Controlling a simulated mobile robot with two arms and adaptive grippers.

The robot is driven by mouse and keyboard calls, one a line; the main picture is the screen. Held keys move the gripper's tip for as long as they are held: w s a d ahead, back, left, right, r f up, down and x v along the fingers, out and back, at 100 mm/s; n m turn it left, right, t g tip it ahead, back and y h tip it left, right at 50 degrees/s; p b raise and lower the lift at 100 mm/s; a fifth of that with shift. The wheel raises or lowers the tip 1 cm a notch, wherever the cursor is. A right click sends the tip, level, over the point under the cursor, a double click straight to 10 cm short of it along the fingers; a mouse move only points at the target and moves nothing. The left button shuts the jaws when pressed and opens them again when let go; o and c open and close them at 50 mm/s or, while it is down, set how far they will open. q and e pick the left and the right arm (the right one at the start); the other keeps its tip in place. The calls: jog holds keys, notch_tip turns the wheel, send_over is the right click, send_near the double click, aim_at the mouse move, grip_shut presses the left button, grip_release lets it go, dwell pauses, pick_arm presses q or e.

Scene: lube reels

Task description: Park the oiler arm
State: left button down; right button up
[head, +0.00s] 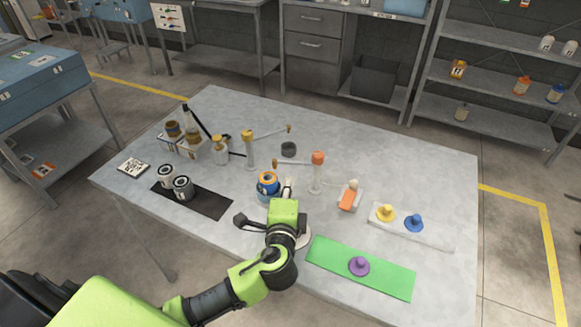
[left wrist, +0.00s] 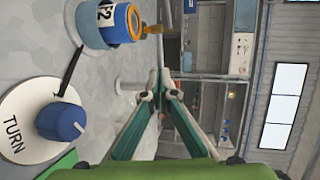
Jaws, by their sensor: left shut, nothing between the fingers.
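Two posts with swing arms stand mid-table. The orange-capped post (head: 316,172) has an arm (head: 292,163) reaching left, with a dark tip. The yellow-capped post (head: 248,150) has an arm (head: 270,133) reaching right and back. I cannot tell for sure which is the oiler arm. My left gripper (head: 288,184) is shut and empty, just right of a blue reel with an orange top (head: 268,185), short of the orange-capped post. In the left wrist view the fingers (left wrist: 165,82) meet, and the blue and orange reel (left wrist: 118,22) is at upper left. My right gripper is out of view.
A white TURN dial with a blue knob (left wrist: 62,121) is near my left gripper. A green mat (head: 385,281) bears a purple knob, and a white tray (head: 438,238) bears yellow and blue ones. A dark ring (head: 288,149) lies farther back.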

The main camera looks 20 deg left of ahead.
pick_arm(q)
jog(key=p+x, duration=0.1)
jog(key=x, duration=0.6)
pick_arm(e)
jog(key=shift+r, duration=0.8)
